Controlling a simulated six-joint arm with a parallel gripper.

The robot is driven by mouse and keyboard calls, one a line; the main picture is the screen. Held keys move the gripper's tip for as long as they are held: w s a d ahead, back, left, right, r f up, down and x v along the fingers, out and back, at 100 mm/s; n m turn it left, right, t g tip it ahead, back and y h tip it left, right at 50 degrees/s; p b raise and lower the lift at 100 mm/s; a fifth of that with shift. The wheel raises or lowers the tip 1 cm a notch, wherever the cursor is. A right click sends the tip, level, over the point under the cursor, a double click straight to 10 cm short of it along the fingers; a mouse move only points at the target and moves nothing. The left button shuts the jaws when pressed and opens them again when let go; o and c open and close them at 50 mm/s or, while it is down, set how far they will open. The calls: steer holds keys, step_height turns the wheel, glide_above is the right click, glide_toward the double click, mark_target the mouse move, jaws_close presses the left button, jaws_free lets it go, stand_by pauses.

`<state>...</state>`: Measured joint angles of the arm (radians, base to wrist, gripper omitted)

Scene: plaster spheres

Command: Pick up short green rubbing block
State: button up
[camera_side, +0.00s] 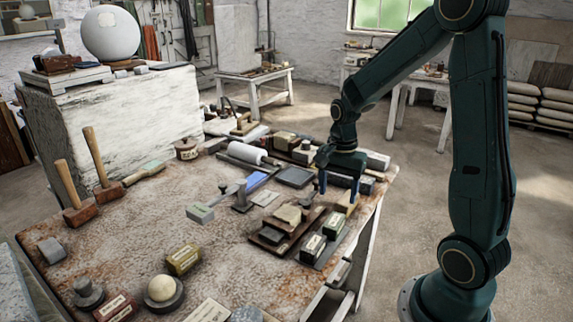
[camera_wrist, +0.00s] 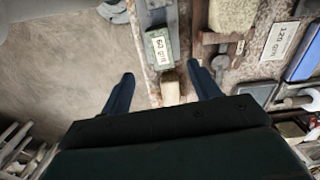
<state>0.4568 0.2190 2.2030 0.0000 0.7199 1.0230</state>
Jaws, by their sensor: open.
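A short green block (camera_side: 333,222) with a pale label lies near the right edge of the workbench. In the wrist view this green block (camera_wrist: 158,50) shows its label, beyond my fingertips. A second dark green labelled block (camera_side: 313,247) lies nearer the side camera. I cannot tell for certain which one the task means. My gripper (camera_side: 339,187) points down above the bench edge, with its blue fingers apart. In the wrist view the open fingers (camera_wrist: 160,80) have a small tan block (camera_wrist: 170,88) between them in the picture; they do not visibly touch it.
Stacked boards and stones (camera_side: 287,222) lie left of the green blocks. A grey box (camera_side: 376,160) and dark blocks crowd the bench behind my gripper. The bench edge drops to open floor (camera_wrist: 60,60) on the left of the wrist view. Mallets (camera_side: 100,160) stand far left.

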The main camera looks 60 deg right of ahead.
glide_above(335, 220)
steer(key=shift+a+f, duration=0.2)
steer(key=shift+f, duration=2.4)
steer(key=shift+f, duration=0.1)
steer(key=shift+d+f, duration=0.15)
steer(key=shift+f, duration=2.3)
steer(key=c, duration=1.2)
steer(key=shift+r, duration=0.15)
step_height(335, 220, up, 20)
steer(key=shift+f, duration=0.1)
